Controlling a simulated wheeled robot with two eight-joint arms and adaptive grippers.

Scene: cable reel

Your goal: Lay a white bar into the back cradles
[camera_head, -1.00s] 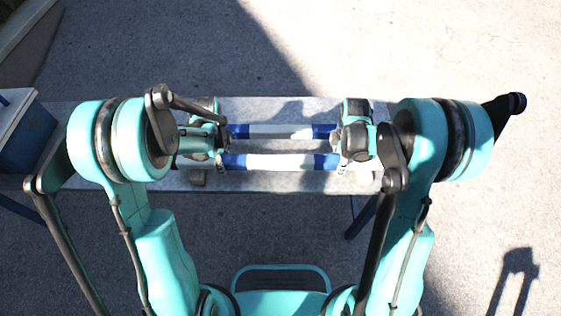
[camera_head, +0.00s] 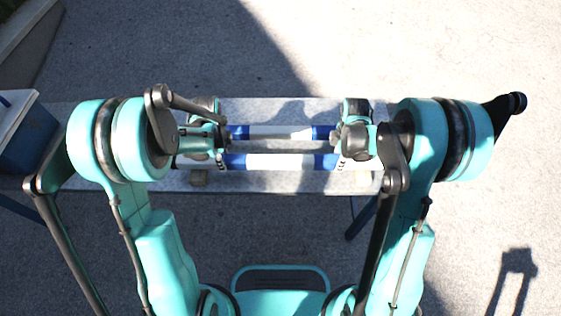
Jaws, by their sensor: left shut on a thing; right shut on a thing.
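A white bar with blue bands (camera_head: 281,162) lies level across the front of the grey table. My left gripper (camera_head: 222,160) is shut on it near its left blue band, and my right gripper (camera_head: 341,160) is shut on it near its right blue band. A second white bar with blue bands (camera_head: 280,131) lies parallel behind it, apart from it. The cradles under the bar ends are mostly hidden, so I cannot tell how high the held bar is.
The grey table (camera_head: 270,183) runs across the view, with a bare strip in front of the bars and another behind. A blue box (camera_head: 28,140) stands at the far left.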

